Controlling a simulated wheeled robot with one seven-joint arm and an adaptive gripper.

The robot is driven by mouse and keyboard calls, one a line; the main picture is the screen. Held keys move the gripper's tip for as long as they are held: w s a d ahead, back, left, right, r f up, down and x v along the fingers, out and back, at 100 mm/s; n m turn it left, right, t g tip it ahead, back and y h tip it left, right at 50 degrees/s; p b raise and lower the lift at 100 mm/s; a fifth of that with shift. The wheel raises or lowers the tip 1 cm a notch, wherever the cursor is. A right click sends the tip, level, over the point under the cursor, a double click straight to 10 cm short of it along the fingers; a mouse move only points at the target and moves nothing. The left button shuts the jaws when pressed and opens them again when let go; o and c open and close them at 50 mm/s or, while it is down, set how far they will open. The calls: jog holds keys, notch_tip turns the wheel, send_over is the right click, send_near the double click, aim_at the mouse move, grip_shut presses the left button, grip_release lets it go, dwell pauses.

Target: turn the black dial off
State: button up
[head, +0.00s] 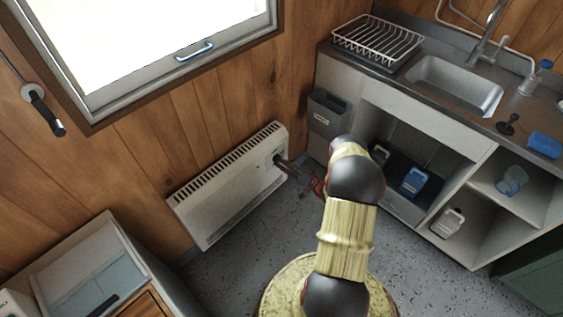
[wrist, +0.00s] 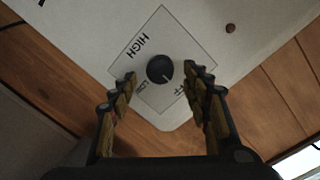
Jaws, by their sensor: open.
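The black dial (wrist: 160,69) is a round knob on a pale square plate on the end of the white heater. The plate reads HIGH and LOW, and a partly hidden label ends in "FF". A pale mark on the knob points to its lower right, between LOW and that label. My gripper (wrist: 163,84) is open, with one finger on each side of the dial and a gap to it on both sides. In the head view, the white wall heater (head: 228,190) stands under the window, and my gripper (head: 281,161) is at its right end; the dial is hard to make out there.
A sink counter (head: 400,75) with open shelves stands on the right, holding bottles below. A grey bin (head: 328,112) hangs at its left end. A cabinet (head: 130,255) stands at lower left. Speckled floor (head: 225,268) is clear before the heater.

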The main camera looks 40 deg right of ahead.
jog(key=s, duration=0.9)
jog(key=shift+s+d+r, duration=0.35)
jog(key=shift+s+r, duration=0.05)
jog(key=shift+r, duration=0.05)
